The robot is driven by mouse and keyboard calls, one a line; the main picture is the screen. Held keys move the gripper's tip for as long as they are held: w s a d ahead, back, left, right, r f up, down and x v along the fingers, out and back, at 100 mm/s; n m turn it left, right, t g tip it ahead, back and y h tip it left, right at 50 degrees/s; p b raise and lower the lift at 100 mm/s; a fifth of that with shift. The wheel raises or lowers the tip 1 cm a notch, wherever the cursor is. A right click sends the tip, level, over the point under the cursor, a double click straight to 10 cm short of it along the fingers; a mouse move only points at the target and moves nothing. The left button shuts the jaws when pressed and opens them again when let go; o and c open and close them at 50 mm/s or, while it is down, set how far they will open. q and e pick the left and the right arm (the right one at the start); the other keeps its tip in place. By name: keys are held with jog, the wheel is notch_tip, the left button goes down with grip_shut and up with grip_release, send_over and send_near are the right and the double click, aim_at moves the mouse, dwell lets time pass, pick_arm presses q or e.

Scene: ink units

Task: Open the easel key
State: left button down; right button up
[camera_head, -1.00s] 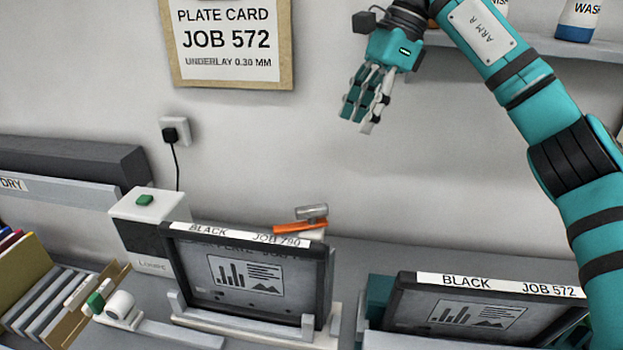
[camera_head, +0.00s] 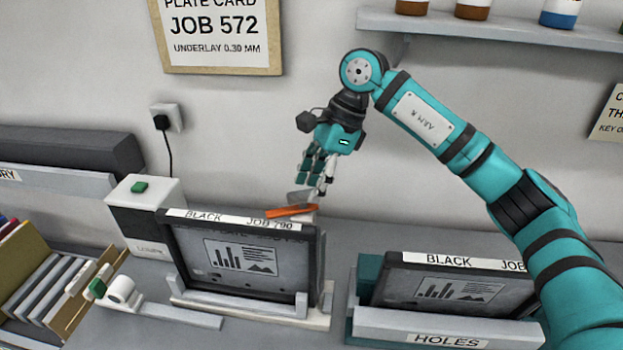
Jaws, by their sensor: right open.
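The easel key, an orange lever (camera_head: 290,211) with a grey metal part, sits at the top right corner of the easel behind the dark framed plate (camera_head: 240,255) labelled BLACK JOB 790. My right gripper (camera_head: 315,190) points down just above the lever, its fingers open. The fingers overlap the grey metal part in the picture, partly hiding it. I cannot tell whether they touch it. My left gripper is not in view.
A second frame labelled BLACK JOB (camera_head: 445,290) stands in a teal holder marked HOLES (camera_head: 447,340) at right. A white box (camera_head: 145,215) with a green button stands at left. A shelf (camera_head: 480,30) with bottles is above my right arm.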

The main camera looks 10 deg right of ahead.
jog(key=shift+w+a+f, duration=0.1)
jog(key=shift+a+f, duration=0.1)
jog(key=shift+f, duration=0.35)
grip_shut()
